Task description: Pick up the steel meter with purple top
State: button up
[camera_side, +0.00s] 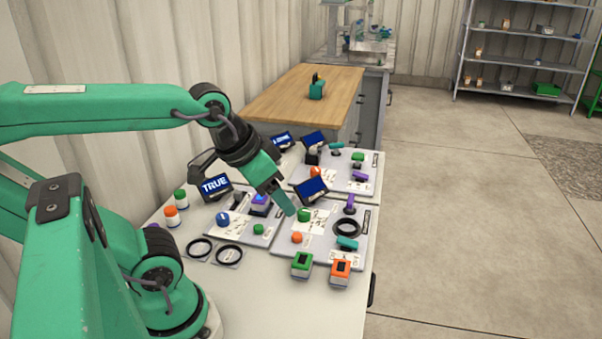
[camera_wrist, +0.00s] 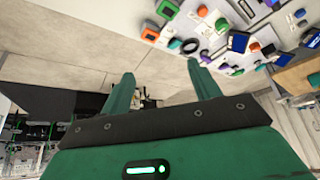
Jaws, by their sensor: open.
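A small box-shaped meter with a purple-blue top (camera_side: 260,203) sits on the left part of the near panel in the side view. It seems to be the purple-topped meter; its body is partly hidden by my arm. My gripper (camera_side: 287,207) points down over the panels, just right of this meter and apart from it. In the wrist view my gripper (camera_wrist: 160,78) shows two green fingers spread apart with nothing between them. I cannot clearly pick out the purple-topped meter there.
A green-topped meter (camera_side: 302,264) and an orange-topped meter (camera_side: 340,271) stand at the table's front. Small screens (camera_side: 312,190), knobs and a black ring (camera_side: 347,227) crowd the panels. Bottles with orange (camera_side: 171,215) and green caps stand left. The white table's front (camera_side: 290,310) is clear.

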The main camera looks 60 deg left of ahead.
jog(key=n+g, duration=0.5)
jog(key=n, duration=0.4)
send_over(259, 199)
jog(key=f, duration=1.3)
jog(key=shift+d+f, duration=0.3)
jog(key=shift+f, duration=0.1)
jog(key=shift+s+a+f+g, duration=0.1)
jog(key=shift+a+f+g, duration=0.2)
jog(key=shift+a+f, duration=0.1)
jog(key=shift+f, duration=1.25)
jog(key=shift+f, duration=2.6)
